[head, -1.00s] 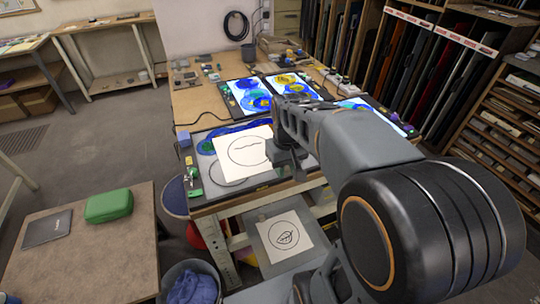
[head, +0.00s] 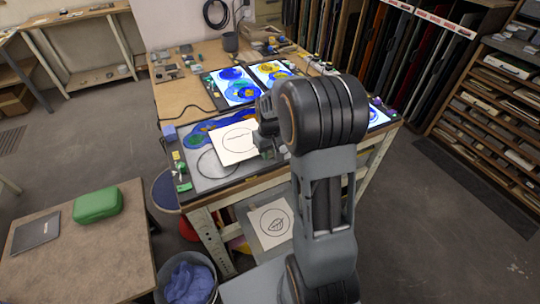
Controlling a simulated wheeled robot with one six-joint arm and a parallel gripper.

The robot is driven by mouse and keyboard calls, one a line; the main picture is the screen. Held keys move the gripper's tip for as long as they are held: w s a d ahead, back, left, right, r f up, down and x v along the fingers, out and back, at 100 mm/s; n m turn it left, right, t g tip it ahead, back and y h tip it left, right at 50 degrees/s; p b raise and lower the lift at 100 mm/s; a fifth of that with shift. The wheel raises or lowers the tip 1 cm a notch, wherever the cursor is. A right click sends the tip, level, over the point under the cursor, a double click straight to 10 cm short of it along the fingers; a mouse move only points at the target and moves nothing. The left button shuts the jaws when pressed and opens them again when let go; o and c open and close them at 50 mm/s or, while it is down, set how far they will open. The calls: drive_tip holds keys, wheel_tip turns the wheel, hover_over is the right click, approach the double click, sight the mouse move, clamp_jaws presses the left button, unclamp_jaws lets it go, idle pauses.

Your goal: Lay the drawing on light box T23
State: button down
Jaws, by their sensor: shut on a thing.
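My gripper (head: 266,138) is shut on a white drawing (head: 234,146) with a dark oval outline. It holds the sheet by its right edge over the front-left light box (head: 208,180). That box is grey and unlit, with blue and green paint at its back and a dark outline at its front. I cannot tell whether the sheet touches it. Lit light boxes stand behind, one with a blue pattern (head: 237,86) and one with yellow and blue (head: 271,72). Another lit one (head: 377,116) is at the right, partly behind my arm. No T23 label is readable.
A second drawing (head: 271,222) with a leaf lies on a grey surface below the table's front edge. A low brown table (head: 85,245) holds a green case (head: 97,205). A bin (head: 187,278) with blue cloth stands beside it. Racks line the right; the floor there is clear.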

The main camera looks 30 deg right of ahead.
drive_tip(key=shift+f, duration=0.9)
drive_tip(key=shift+f, duration=0.2)
drive_tip(key=c, duration=0.9)
unclamp_jaws()
